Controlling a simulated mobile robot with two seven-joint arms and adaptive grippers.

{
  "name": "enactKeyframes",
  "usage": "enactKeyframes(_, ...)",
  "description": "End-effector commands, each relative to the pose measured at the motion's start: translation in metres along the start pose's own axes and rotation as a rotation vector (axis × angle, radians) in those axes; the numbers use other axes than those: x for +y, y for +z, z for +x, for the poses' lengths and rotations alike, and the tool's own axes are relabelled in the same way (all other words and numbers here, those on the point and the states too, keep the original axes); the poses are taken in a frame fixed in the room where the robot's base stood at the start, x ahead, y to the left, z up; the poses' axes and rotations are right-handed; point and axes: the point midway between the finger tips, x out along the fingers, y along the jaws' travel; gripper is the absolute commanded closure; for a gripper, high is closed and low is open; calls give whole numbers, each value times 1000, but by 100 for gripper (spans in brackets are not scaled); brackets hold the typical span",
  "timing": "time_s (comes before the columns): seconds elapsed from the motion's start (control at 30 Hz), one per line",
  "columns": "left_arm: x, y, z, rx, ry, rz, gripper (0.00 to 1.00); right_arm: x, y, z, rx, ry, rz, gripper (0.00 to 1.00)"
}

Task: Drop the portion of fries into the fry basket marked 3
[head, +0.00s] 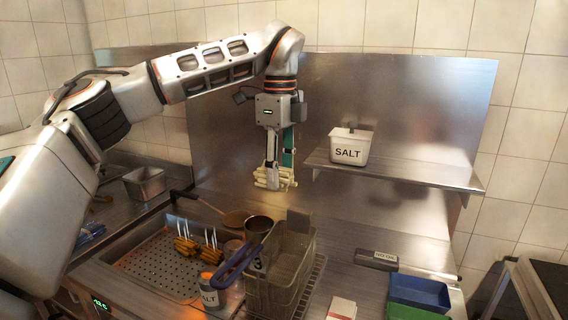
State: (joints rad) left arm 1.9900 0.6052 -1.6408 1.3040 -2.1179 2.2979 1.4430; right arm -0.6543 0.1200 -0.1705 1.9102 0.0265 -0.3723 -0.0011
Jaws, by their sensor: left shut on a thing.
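My left gripper (273,172) points down and is shut on a bundle of pale fries (275,180). It holds them in the air above the counter, behind and above the wire fry basket (283,283). The basket has a blue handle (236,264) reaching to the left and a dark mark near its handle that looks like a 3. The basket's inside shows no fries that I can make out. My right gripper is not in view.
A salt box (348,147) stands on the wall shelf (400,178) at right. A perforated tray (160,268) with orange skewered pieces lies left. A metal cup (259,225) stands behind the basket, a salt shaker (209,291) in front-left. A blue tray (420,291) is at right.

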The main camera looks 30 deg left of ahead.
Motion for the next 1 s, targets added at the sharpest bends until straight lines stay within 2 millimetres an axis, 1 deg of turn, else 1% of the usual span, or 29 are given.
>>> enactKeyframes(0.03,0,0,6,1,1,1,81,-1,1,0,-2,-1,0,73)
enactKeyframes(0.2,0,0,26,0,1,0,81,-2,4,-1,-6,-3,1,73)
enactKeyframes(0.4,0,0,41,0,0,0,81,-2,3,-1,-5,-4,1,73)
enactKeyframes(0.53,0,0,45,0,-1,0,81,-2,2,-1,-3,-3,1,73)
enactKeyframes(0.77,0,0,45,0,-2,0,81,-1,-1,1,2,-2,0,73)
enactKeyframes(0.8,0,0,45,0,-1,0,56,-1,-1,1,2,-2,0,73)
enactKeyframes(0.87,0,0,45,0,-1,0,41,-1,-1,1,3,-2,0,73)
enactKeyframes(0.9,0,0,45,0,-1,0,39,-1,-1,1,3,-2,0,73)
enactKeyframes(1.0,0,0,45,0,-1,0,39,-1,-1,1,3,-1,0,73)
